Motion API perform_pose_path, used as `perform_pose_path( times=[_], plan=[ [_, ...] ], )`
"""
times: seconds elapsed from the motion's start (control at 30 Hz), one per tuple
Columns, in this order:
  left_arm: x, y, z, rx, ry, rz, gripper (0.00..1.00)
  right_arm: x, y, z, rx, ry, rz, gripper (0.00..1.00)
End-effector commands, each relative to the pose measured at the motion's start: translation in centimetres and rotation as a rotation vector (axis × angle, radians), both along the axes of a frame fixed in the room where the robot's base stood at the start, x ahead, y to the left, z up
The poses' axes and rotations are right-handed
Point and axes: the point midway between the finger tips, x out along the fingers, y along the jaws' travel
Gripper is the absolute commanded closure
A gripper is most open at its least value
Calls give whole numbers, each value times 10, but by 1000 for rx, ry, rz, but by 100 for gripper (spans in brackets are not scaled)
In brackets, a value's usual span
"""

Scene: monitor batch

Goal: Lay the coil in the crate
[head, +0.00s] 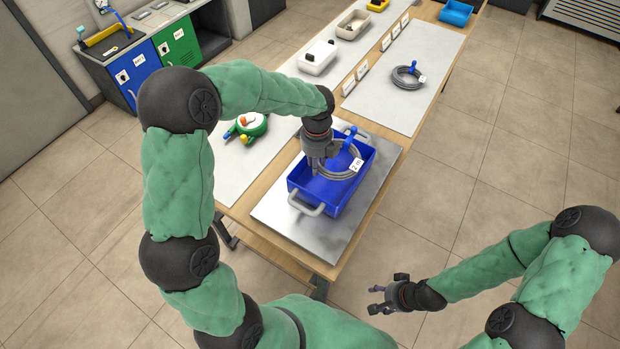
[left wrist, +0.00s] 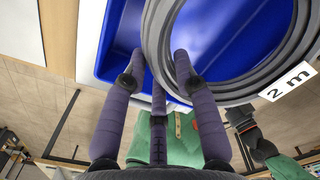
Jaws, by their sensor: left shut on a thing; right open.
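My left gripper (head: 316,165) points down over the blue crate (head: 349,193) and is shut on the grey coil (head: 336,176). In the left wrist view the coil (left wrist: 243,92) has one side between the fingers (left wrist: 159,62), with the blue crate (left wrist: 118,45) behind it. The coil has a white "2 m" tag (head: 357,165) and a blue tie (head: 351,134). It is within the crate's outline in the head view; I cannot tell whether it touches the floor. My right gripper (head: 377,298) is open and empty, off the table's right side.
The crate stands on a grey metal plate (head: 278,213) at the table's near end. Another coil (head: 401,76) lies on a pale mat (head: 428,48) farther back.

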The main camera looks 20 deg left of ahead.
Motion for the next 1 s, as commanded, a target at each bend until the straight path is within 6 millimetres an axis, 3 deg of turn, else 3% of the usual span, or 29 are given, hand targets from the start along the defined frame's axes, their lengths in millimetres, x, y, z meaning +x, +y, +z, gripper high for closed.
perform_pose_path(
  times=[0.33,0.6,1.0],
  plan=[
    [-14,12,-22,-1,-2,2,100,0,0,-8,0,0,0,43],
    [-16,13,-56,-1,-1,1,100,0,0,-24,0,0,0,43],
    [-16,13,-58,-1,-2,1,100,0,0,-23,0,0,0,43]
  ],
)
